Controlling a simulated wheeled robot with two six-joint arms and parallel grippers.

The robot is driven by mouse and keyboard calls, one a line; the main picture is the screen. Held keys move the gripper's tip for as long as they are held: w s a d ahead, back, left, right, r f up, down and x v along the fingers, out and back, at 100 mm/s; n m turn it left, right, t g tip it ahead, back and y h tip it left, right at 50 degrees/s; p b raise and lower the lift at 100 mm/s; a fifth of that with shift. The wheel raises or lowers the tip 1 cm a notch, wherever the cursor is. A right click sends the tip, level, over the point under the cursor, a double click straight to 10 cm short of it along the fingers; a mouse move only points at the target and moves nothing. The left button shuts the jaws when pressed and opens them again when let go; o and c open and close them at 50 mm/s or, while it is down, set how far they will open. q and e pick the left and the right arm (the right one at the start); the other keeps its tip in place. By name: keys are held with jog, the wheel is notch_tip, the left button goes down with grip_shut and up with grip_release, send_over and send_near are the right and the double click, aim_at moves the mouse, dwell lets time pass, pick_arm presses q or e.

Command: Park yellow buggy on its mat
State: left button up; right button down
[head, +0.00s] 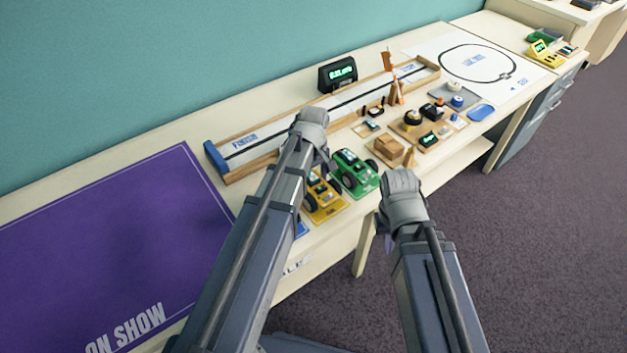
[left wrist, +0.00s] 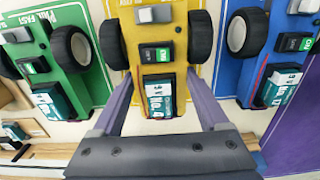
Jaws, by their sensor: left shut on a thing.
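The yellow buggy (head: 323,196) has black wheels and a teal and white block on its body. It sits over a yellow mat (head: 338,208) with a white border line; I cannot tell whether its wheels touch it. In the left wrist view, the purple fingers of my left gripper (left wrist: 160,78) are on either side of the buggy's body (left wrist: 158,75), shut on it. In the head view my left arm hides those fingertips and part of the buggy. My right gripper (head: 391,238) hangs by the table's front edge, apart from the buggy; its fingers are mostly hidden.
A green buggy (head: 356,172) stands close beside the yellow one. A blue buggy (left wrist: 258,50) is on its other side. A purple ON SHOW mat (head: 100,250) lies to the left. Behind is a wooden track (head: 240,170); boxes and small parts lie to the right.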

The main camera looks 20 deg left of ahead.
pick_arm(q)
jog(key=shift+f, duration=0.15)
dwell(0.5)
jog(key=o, duration=1.1)
notch_tip(320, 180, up, 8)
jog(key=p, duration=0.7)
jog(key=shift+p, duration=0.4)
jog(key=shift+f, duration=0.1)
